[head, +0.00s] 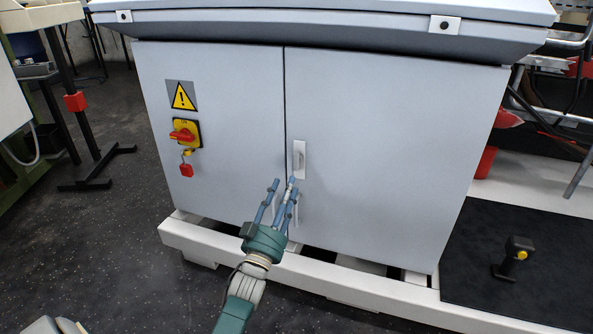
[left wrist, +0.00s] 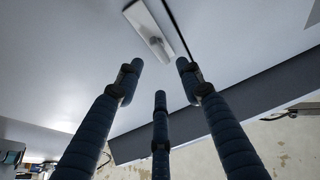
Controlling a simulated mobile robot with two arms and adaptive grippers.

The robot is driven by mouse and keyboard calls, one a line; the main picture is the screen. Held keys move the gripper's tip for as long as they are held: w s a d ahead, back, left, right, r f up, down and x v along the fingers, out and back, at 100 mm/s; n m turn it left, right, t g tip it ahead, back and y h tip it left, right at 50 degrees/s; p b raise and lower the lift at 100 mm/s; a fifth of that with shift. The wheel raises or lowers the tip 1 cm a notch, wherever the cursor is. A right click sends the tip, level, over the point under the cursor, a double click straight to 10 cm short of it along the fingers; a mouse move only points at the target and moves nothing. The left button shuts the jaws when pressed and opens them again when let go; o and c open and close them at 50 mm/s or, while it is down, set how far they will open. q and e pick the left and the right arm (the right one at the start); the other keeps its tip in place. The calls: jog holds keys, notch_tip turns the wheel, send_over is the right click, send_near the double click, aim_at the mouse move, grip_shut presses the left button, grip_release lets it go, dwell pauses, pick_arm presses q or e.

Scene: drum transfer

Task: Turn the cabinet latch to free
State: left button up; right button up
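The grey cabinet (head: 390,140) has two closed doors. A pale latch plate (head: 299,152) with a small handle sits on the right door, beside the seam. My left gripper (head: 283,186) is in front of the doors, just below the latch, with its blue fingers pointing up toward it. In the left wrist view the three fingers (left wrist: 160,85) are spread with nothing between them. The latch plate (left wrist: 146,25) shows beyond their tips, and they look apart from it. My right gripper is not in view.
A red rotary switch (head: 183,134) on a yellow plate, with a red padlock, is on the left door under a warning sign (head: 182,95). A white frame rail (head: 330,286) runs below the doors. A black mat (head: 480,240) with a small pedestal (head: 514,257) lies at right.

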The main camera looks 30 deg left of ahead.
aim_at(296, 163)
pick_arm(q)
jog(key=b+x, duration=0.2)
jog(key=x, duration=0.7)
jog(key=shift+f, duration=0.1)
grip_shut()
